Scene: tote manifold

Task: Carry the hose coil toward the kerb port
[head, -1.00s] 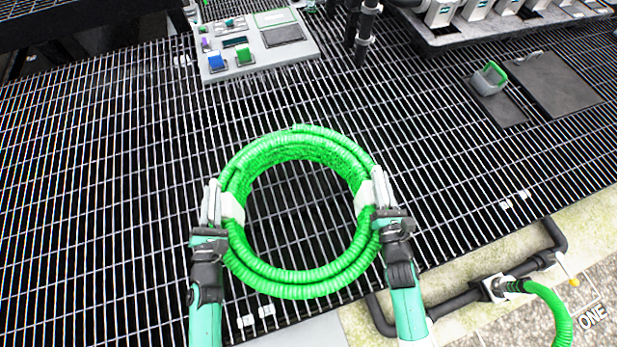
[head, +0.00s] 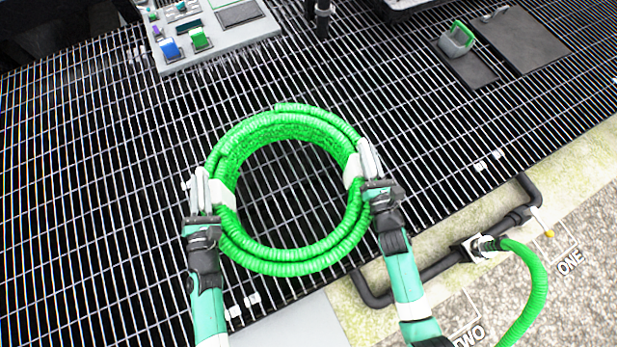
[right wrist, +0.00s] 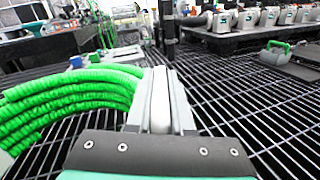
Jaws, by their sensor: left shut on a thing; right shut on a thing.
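The green hose coil (head: 290,262) is held between my two grippers over the black grating. It has a white band on its left side and another on its right. My left gripper (head: 201,190) is shut on the coil's left side at the white band. My right gripper (head: 368,160) is shut on its right side at the other band. The coil's stacked loops (right wrist: 65,105) also show at the left of the right wrist view. At the kerb, a black pipe (head: 440,268) carries a fitting with a green hose (head: 535,285) attached, near ground markings reading ONE and TWO.
A grey panel (head: 220,35) with blue and green switches stands at the back left. A green-handled grey part (head: 457,40) sits by dark plates (head: 525,40) at the back right. The pale kerb (head: 590,165) edges the grating at the right. The grating at left is clear.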

